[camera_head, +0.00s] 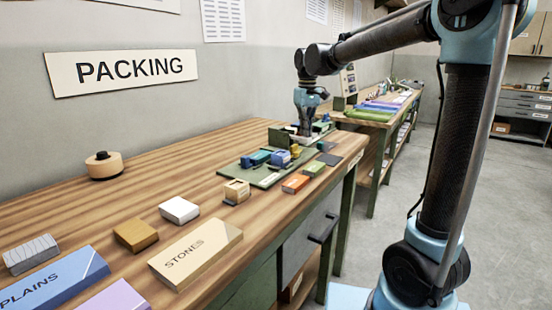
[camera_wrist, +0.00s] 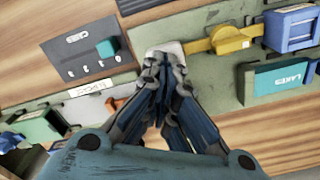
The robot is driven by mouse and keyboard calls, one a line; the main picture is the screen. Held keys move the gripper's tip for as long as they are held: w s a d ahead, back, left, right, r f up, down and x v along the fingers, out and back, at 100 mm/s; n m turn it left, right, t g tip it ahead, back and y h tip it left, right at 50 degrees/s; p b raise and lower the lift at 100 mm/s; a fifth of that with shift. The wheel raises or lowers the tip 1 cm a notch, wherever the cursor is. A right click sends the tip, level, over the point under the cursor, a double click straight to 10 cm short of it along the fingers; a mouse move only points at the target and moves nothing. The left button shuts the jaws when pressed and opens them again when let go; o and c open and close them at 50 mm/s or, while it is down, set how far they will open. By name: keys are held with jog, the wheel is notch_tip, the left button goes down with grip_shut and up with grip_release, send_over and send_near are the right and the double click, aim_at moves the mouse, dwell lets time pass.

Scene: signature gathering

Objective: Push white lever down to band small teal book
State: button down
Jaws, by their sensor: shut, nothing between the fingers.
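My gripper (camera_wrist: 164,78) is shut and empty, pointing down at the fixture on the packing bench. It also shows in the head view (camera_head: 305,120) at the far end of the bench. The white lever (camera_wrist: 172,47) shows as a pale rounded end right at my fingertips; I cannot tell whether they touch it, and my fingers hide part of it. A teal book marked LAKES (camera_wrist: 280,79) lies on the green fixture at the right of the wrist view. A yellow part (camera_wrist: 230,40) sits between the lever and a blue block (camera_wrist: 290,27).
A grey panel (camera_wrist: 73,60) with a small teal block (camera_wrist: 106,48) lies at upper left. Nearer on the bench (camera_head: 100,185) are a STONES block (camera_head: 196,254) and several small blocks.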

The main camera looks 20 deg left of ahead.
jog(key=shift+f, duration=0.95)
jog(key=shift+r, duration=0.1)
dwell(0.5)
jog(key=shift+r, duration=4.45)
jog(key=s+d+f+m, duration=0.1)
jog(key=s+d+f, duration=0.2)
jog(key=d, duration=0.4)
jog(key=s+d+f+m+t, duration=0.1)
jog(key=s+d+f+m, duration=0.2)
jog(key=d, duration=0.4)
jog(key=s+d+f, duration=0.3)
jog(key=s+d, duration=0.1)
jog(key=d, duration=0.3)
jog(key=s+d+f+m, duration=0.2)
jog(key=s+d+f, duration=0.4)
jog(key=s+f, duration=0.2)
jog(key=s+d+f+m+t, duration=0.1)
jog(key=s+d+f+m, duration=0.1)
jog(key=s+d+f, duration=0.4)
notch_tip(320, 180, down, 6)
jog(key=shift+s+d+r, duration=0.15)
jog(key=shift+s+r, duration=0.05)
jog(key=shift+s, duration=0.95)
